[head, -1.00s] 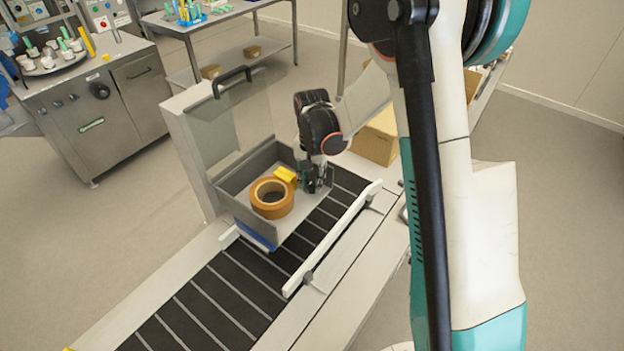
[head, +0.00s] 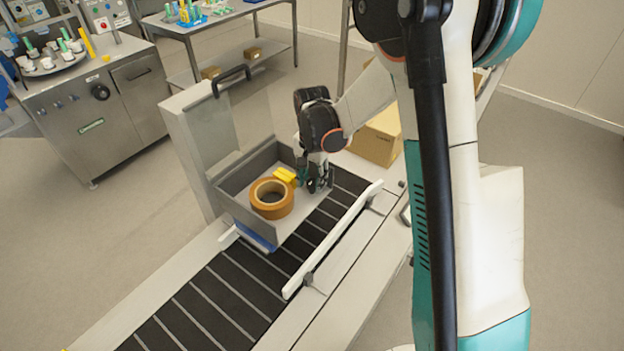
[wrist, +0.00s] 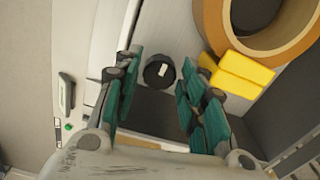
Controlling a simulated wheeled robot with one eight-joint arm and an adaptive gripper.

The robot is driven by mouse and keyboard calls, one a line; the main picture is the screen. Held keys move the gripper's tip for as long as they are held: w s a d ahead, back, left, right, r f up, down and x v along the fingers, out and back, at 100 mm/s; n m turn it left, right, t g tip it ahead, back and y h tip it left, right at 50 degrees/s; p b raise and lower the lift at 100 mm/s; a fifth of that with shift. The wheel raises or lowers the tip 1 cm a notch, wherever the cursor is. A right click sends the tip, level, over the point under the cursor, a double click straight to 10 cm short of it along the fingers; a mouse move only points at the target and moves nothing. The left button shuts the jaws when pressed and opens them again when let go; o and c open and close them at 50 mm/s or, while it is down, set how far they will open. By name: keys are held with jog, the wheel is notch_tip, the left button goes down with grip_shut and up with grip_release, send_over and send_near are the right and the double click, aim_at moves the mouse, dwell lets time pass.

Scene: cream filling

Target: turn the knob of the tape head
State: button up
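The knob (wrist: 160,71) is a round black dial with a white mark, seen in the wrist view on the pale face of the tape head. The tape head (head: 232,213) is a grey open housing over the conveyor, with a brown tape roll (head: 271,198) and a yellow block (head: 285,175). My gripper (wrist: 157,77) is open, with its teal-padded fingers on either side of the knob and visible gaps between. In the head view my gripper (head: 316,178) is at the housing's right end, and it hides the knob there.
The black conveyor belt (head: 215,308) runs below, with a white side rail (head: 335,240). A clear guard with a black handle (head: 231,77) stands behind the housing. A cardboard box (head: 378,138) is beyond my gripper. The yellow block and tape roll lie close to my right finger.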

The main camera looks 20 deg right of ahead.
aim_at(312, 182)
notch_tip(312, 182, up, 12)
jog(key=shift+f, duration=0.25)
dwell(0.4)
jog(key=s+r+n+t+b, duration=0.2)
jog(key=s+n+t+b, duration=0.25)
jog(key=s+b, duration=0.6)
jog(key=s+f+n+t+b, duration=0.2)
jog(key=s+f+n+b, duration=0.2)
jog(key=s, duration=1)
notch_tip(312, 182, down, 3)
jog(key=shift+d+f+n+t, duration=0.2)
jog(key=shift+n+t, duration=0.15)
